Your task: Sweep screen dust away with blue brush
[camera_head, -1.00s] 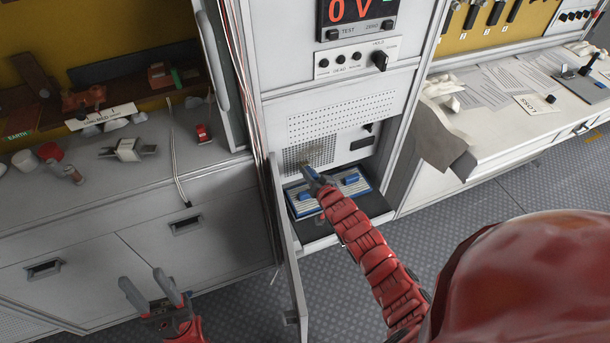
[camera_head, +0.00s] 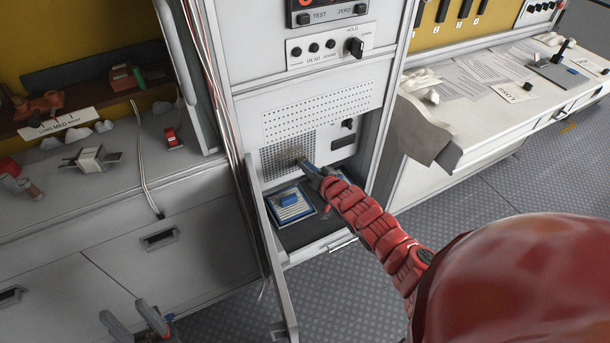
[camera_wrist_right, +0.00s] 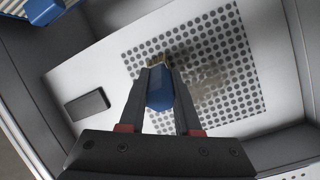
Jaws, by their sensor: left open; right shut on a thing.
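The perforated screen (camera_head: 275,160) is set in the white cabinet panel; the wrist view shows its dotted mesh (camera_wrist_right: 222,35) with a brownish dust smudge (camera_wrist_right: 210,82). My right gripper (camera_head: 312,170) is shut on the blue brush, whose blue handle (camera_wrist_right: 159,90) sits between the fingers in the wrist view. Its tan bristles are at the mesh, left of and beside the smudge's darkest part; I cannot tell how firmly they touch. My left gripper (camera_head: 135,322) is open and empty at the lower left, away from the screen.
An open cabinet door (camera_head: 272,262) stands left of the shelf. A side counter (camera_head: 520,105) is at the right.

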